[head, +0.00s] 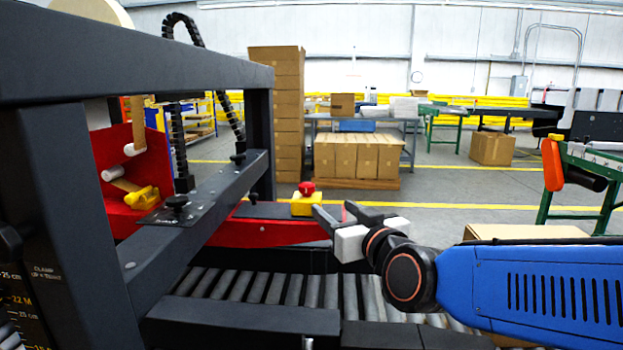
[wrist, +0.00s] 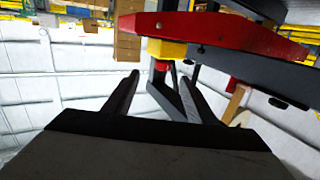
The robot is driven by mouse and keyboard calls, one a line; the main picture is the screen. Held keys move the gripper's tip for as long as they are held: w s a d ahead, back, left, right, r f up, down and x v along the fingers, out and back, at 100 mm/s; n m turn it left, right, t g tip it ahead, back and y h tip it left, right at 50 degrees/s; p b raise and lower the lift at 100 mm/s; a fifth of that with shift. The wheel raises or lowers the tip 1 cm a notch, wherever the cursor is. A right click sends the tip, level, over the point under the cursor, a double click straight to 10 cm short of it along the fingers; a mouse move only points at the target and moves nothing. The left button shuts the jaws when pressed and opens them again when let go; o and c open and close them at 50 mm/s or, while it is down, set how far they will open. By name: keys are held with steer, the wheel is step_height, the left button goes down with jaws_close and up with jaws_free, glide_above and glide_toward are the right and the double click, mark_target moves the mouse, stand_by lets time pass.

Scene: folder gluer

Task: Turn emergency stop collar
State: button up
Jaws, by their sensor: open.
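The emergency stop is a red mushroom button (head: 307,187) on a yellow box (head: 306,204), standing on the red beam of the machine. A separate collar around the button is too small to make out. My gripper (head: 334,209) is open and empty, just right of the yellow box in the head view, with its fingers pointing toward it. In the wrist view, which is upside down, the yellow box (wrist: 167,49) is ahead and the red button (wrist: 160,66) shows between my two fingertips (wrist: 160,79), beyond them. I see no contact.
The red beam (head: 265,231) runs under the box. A dark machine frame (head: 200,207) stands to the left and over a roller conveyor (head: 270,287). Stacked cartons (head: 358,157) are far behind.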

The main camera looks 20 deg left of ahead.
mark_target(307, 190)
steer(key=x, duration=0.6)
steer(key=r+x, duration=0.1)
steer(key=x, duration=1.1)
steer(key=shift+a+r, duration=0.2)
steer(key=shift+a, duration=0.35)
steer(key=c, duration=1)
